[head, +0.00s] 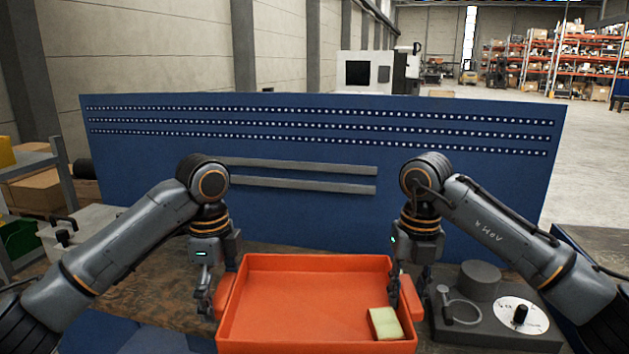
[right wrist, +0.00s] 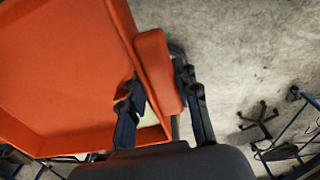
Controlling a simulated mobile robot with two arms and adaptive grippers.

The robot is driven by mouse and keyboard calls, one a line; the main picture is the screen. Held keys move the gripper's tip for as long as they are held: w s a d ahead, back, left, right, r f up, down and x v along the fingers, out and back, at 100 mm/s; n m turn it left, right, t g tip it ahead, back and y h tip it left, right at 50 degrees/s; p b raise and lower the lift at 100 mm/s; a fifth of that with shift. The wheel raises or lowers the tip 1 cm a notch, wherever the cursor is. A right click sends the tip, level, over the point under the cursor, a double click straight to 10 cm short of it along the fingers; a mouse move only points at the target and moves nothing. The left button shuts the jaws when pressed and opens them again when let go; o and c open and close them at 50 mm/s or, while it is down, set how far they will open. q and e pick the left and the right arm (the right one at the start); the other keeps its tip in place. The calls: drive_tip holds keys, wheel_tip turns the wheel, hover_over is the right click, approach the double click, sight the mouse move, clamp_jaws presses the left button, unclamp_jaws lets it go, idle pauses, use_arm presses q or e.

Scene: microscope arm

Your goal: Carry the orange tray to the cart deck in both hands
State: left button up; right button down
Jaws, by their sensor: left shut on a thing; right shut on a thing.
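The orange tray (head: 300,290) is in the middle front of the head view, its near side cut off by the frame. A pale yellow-green block (head: 385,323) lies inside at its right. My left gripper (head: 212,297) is shut on the tray's left side; the exact contact is partly hidden. My right gripper (head: 412,292) is shut on the right side. In the right wrist view my right gripper's fingers (right wrist: 163,102) straddle the tray's orange handle (right wrist: 155,65). The tray (right wrist: 60,60) looks roughly level in the head view. I cannot make out the cart deck.
A worn workbench (head: 160,290) lies behind and beside the tray. A dark fixture with a round knob and white dial (head: 521,314) stands close to the right. A blue perforated panel (head: 320,125) closes off the back. Concrete floor (right wrist: 240,60) shows beside the handle.

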use_arm(q)
drive_tip(key=w+r, duration=0.7)
drive_tip(key=w, duration=0.1)
drive_tip(key=shift+w+d+r, duration=0.15)
drive_tip(key=shift+d+r, duration=0.05)
drive_tip(key=shift+d, duration=0.05)
use_arm(e)
drive_tip(key=w+r, duration=0.7)
drive_tip(key=w, duration=0.1)
drive_tip(key=shift+w+a+r, duration=0.2)
drive_tip(key=shift+a, duration=0.05)
drive_tip(key=shift+r, duration=0.1)
use_arm(q)
drive_tip(key=shift+s+f, duration=1.4)
drive_tip(key=shift+s, duration=0.2)
drive_tip(key=shift+s+f, duration=1.4)
drive_tip(key=shift+s, duration=0.2)
use_arm(e)
drive_tip(key=shift+s+f, duration=1.45)
drive_tip(key=shift+s, duration=0.15)
drive_tip(key=shift+s+f, duration=1.4)
drive_tip(key=shift+s, duration=0.2)
use_arm(q)
drive_tip(key=shift+w+r, duration=0.1)
use_arm(e)
drive_tip(key=shift+r, duration=0.1)
